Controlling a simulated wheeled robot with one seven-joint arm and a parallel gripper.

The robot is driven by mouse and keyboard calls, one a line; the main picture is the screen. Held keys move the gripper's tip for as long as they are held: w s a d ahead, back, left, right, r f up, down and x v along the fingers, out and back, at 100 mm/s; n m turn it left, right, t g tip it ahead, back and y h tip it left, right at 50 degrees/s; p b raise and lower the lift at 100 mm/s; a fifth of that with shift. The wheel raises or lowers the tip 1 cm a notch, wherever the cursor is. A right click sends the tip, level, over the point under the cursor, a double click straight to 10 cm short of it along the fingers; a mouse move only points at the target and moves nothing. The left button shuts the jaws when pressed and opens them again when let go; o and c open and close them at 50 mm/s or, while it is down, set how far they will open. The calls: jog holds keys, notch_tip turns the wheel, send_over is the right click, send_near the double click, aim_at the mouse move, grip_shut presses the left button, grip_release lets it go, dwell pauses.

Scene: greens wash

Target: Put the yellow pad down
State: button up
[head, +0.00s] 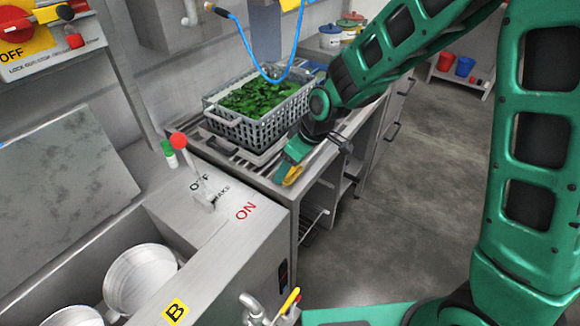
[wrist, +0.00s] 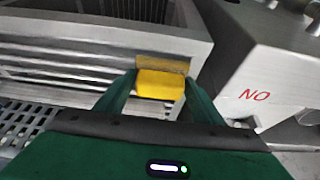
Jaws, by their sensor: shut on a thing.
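The yellow pad (wrist: 160,85) is between my fingertips in the wrist view. It is a small yellow block with a darker, brownish-yellow strip along its far side. My gripper (wrist: 158,92) is shut on it. In the head view my gripper (head: 291,168) points down at the front edge of the slatted metal counter, and the yellow pad (head: 293,175) shows at its tip. I cannot tell whether the pad touches the counter.
A grey basket of greens (head: 262,110) stands on the slatted counter (head: 232,160) behind my gripper. A red-knobbed lever (head: 179,141) rises from the machine with ON/OFF marks at left. A blue hose (head: 262,62) hangs above the basket. Open floor (head: 420,170) lies right.

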jog(key=shift+f, duration=0.2)
jog(key=shift+f, duration=0.15)
jog(key=o, duration=1.2)
jog(key=shift+c, duration=0.2)
jog(key=shift+r, duration=0.35)
jog(key=v, duration=1.1)
jog(key=shift+r, duration=0.3)
jog(key=shift+s+d, duration=0.1)
